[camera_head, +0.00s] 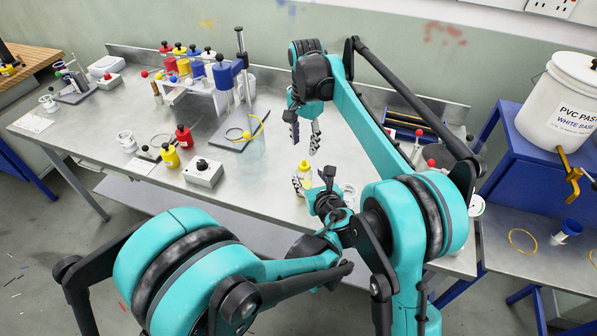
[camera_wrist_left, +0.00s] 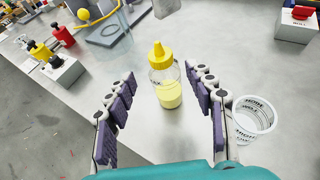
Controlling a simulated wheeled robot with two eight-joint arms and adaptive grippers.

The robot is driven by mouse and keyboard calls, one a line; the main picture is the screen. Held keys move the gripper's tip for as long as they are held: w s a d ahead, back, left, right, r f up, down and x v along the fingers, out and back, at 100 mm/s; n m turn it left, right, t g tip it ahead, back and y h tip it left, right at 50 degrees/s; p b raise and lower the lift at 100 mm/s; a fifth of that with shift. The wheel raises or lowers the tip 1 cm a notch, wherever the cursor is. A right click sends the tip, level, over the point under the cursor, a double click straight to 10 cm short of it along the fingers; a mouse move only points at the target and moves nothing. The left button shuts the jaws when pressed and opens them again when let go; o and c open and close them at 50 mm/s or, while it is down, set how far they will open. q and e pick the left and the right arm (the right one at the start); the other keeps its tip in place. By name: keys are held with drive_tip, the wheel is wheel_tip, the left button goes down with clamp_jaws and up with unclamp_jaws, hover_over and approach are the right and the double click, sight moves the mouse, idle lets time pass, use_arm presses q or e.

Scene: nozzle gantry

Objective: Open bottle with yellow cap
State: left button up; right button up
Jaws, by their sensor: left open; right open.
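The bottle with the yellow cap (camera_wrist_left: 166,86) stands upright on the grey table in the left wrist view. It is clear, with pale yellow contents and a pointed yellow cap (camera_wrist_left: 160,56). The bottle also shows in the head view (camera_head: 302,180), partly behind my left gripper. My left gripper (camera_wrist_left: 166,110) is open, with its purple-padded fingers on either side of the bottle and gaps visible. In the head view my left gripper (camera_head: 318,189) is low beside the bottle. My right gripper (camera_head: 305,142) is open and empty, pointing down above and behind the bottle.
A white printed cup (camera_wrist_left: 254,119) stands right of the bottle. A grey box with a black knob (camera_head: 203,172), red and yellow containers and a blue clamp stand (camera_head: 225,80) are to the left. A white PVC paste bucket (camera_head: 560,105) stands far right. Bare tabletop (camera_head: 250,185) lies left of the bottle.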

sight(305, 170)
use_arm(q)
drive_tip(key=shift+w+f, duration=0.25)
drive_tip(key=shift+w, duration=0.35)
drive_tip(key=shift+x, duration=3.15)
drive_tip(key=shift+a, duration=0.1)
clamp_jaws()
use_arm(e)
drive_tip(key=shift+o, duration=1)
drive_tip(key=shift+r, duration=0.1)
wheel_tip(305, 170, up, 4)
drive_tip(key=a+m+h, duration=0.1)
drive_tip(key=a+m, duration=0.1)
drive_tip(key=m, duration=0.3)
drive_tip(key=shift+t+h, duration=0.3)
drive_tip(key=shift+t, duration=0.1)
drive_tip(key=f, duration=0.4)
drive_tip(key=d+f, duration=0.1)
drive_tip(key=f, duration=0.6)
drive_tip(key=shift+s+d+f, duration=0.1)
drive_tip(key=shift+d+f, duration=0.3)
